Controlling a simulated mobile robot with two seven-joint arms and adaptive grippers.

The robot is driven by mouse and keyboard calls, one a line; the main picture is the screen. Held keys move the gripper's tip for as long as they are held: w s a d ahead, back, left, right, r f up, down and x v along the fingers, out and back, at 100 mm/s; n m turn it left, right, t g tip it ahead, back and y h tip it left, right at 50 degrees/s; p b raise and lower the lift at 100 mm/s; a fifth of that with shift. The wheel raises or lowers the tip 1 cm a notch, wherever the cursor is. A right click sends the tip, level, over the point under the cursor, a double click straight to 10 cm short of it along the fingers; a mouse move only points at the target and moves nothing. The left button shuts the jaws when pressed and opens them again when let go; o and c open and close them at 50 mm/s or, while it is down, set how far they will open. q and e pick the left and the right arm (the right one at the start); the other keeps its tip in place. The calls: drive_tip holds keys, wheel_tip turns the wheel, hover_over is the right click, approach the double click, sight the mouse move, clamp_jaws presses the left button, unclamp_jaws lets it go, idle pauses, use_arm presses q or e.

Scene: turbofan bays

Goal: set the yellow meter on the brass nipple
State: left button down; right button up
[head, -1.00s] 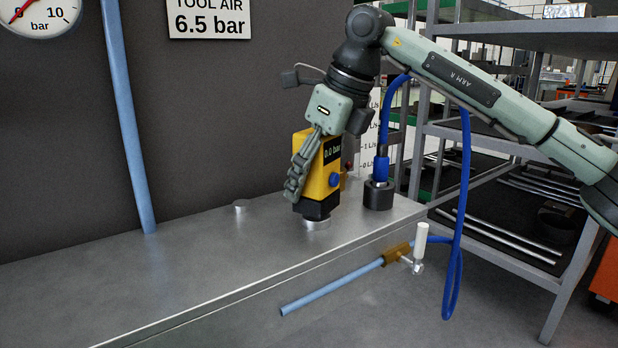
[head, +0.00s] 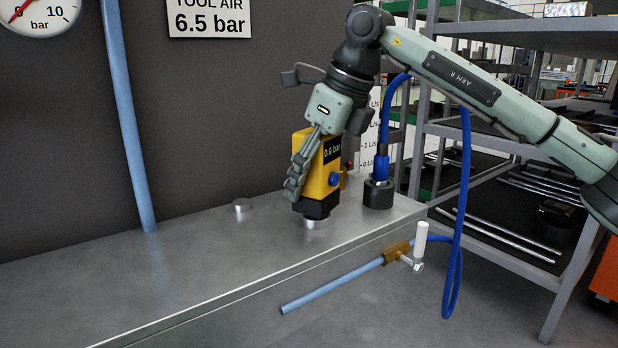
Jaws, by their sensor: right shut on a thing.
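The yellow meter (head: 332,177) has a black base and a dark display reading 0.0 bar, and stands about upright over the bench. My right gripper (head: 298,182) is shut on it, its fingers along the meter's left side. A round silver piece (head: 315,223) shows directly under the black base; I cannot tell whether they touch. My left gripper is out of view.
The metal bench (head: 190,282) is clear on the left except for a low silver disc (head: 242,205). A black socket (head: 378,194) with a blue hose stands right of the meter. A brass valve (head: 397,252) with a white handle sits at the front. Shelving (head: 505,128) stands at right.

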sight(327, 140)
idle(0.5)
drive_tip(key=shift+f+b, duration=0.4)
drive_tip(key=shift+f, duration=0.25)
drive_tip(key=o, duration=1)
drive_tip(key=shift+r, duration=0.1)
drive_tip(key=shift+p+v, duration=2.25)
drive_tip(key=shift+v, duration=1.9)
drive_tip(key=shift+p+v, duration=0.55)
drive_tip(key=shift+v, duration=0.45)
drive_tip(key=shift+s+d+r, duration=0.1)
drive_tip(key=shift+d+r, duration=0.05)
drive_tip(key=shift+r, duration=0.1)
